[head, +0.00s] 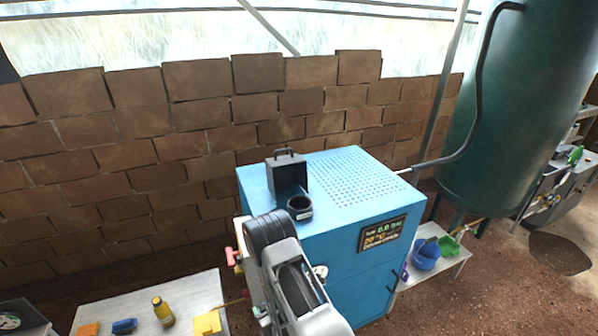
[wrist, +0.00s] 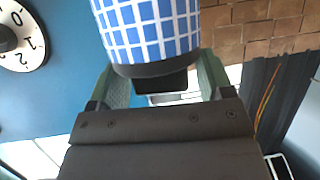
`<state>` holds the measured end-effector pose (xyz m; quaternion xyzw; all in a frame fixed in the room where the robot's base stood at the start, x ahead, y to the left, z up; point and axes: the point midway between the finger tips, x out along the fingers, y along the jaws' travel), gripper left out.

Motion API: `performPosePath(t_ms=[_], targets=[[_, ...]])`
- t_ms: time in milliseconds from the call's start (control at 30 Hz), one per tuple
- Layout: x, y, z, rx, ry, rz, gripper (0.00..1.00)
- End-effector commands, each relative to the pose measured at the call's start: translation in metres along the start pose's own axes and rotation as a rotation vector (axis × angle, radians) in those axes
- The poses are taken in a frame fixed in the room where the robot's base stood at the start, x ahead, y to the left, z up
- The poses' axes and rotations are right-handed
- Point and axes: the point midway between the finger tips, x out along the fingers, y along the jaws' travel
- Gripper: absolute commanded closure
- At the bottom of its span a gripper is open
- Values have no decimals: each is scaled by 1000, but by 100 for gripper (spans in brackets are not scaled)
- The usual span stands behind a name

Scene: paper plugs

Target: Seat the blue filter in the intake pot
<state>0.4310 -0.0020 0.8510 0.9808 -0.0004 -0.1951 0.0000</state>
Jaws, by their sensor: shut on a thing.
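The blue filter (wrist: 152,30), a cylinder with a blue-and-white grid and a dark end ring, fills the top middle of the wrist view. My gripper (wrist: 162,80) is shut on its dark end, one green-grey finger on each side. The filter's far end is cut off by the frame. In the head view, the intake pot (head: 300,207), a small dark round cup with a pale label, sits on top of the blue machine (head: 345,215). My arm stands in front of the machine; the gripper and filter are hidden there.
A dark hinged lid (head: 289,172) stands open behind the pot. A white dial (wrist: 22,42) is on the machine's blue face. A low table (head: 150,305) at the left bears a yellow bottle (head: 162,310) and small blocks. A green tank (head: 515,110) stands at the right.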

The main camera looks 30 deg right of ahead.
Motion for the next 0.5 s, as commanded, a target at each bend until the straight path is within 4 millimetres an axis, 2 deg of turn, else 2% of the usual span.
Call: performPosePath(t_ms=[33,100,167,267,500], targets=[[-8,0,-19,0,0,-1,51],[-12,1,-31,0,2,-1,51],[-11,15,-38,-2,7,-9,51],[-17,31,-60,-13,8,-33,51],[-34,78,-126,-51,14,-98,51]])
